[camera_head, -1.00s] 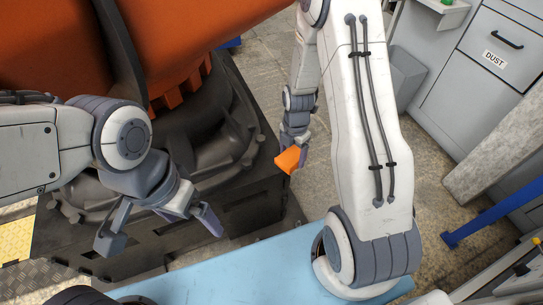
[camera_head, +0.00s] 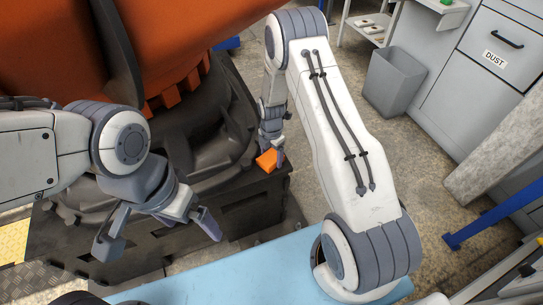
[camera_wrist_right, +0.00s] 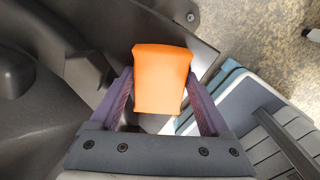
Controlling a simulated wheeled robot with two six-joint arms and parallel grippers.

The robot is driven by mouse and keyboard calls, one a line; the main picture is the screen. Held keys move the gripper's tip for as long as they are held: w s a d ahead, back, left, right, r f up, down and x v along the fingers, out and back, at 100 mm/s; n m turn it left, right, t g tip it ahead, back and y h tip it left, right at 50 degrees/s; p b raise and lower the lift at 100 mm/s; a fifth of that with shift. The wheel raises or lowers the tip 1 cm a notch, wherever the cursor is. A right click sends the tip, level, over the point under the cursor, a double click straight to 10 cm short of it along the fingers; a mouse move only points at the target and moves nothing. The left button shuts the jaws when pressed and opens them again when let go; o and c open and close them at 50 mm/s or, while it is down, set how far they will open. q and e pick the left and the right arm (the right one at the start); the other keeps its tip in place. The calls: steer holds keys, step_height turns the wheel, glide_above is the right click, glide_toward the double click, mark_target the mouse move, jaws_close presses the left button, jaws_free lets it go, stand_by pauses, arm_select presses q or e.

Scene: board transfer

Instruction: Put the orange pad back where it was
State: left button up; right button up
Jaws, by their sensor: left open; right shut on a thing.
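The orange pad (camera_head: 267,159) is held in my right gripper (camera_head: 272,150), over the edge of the dark machine base. In the right wrist view the orange pad (camera_wrist_right: 161,78) sits between the two purple fingers of my right gripper (camera_wrist_right: 160,100), which are shut on it. Whether the pad touches the dark base below cannot be told. My left gripper (camera_head: 160,232) is open and empty, in front of the dark base at the lower left of the head view.
A large orange machine (camera_head: 185,30) stands on a dark base (camera_head: 235,222) at the left. A light blue surface (camera_head: 255,270) lies in front. A grey bin (camera_head: 393,82) and a cabinet marked DUST (camera_head: 470,70) stand at the right. Speckled floor lies between.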

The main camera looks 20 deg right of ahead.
mark_target(272, 156)
steer(key=o, duration=1.2)
steer(key=shift+f, duration=0.1)
steer(key=shift+c, duration=0.2)
steer(key=shift+r, duration=0.55)
step_height(272, 156, up, 7)
steer(key=shift+f+p, duration=0.15)
steer(key=shift+p, duration=0.4)
steer(key=shift+f, duration=0.1)
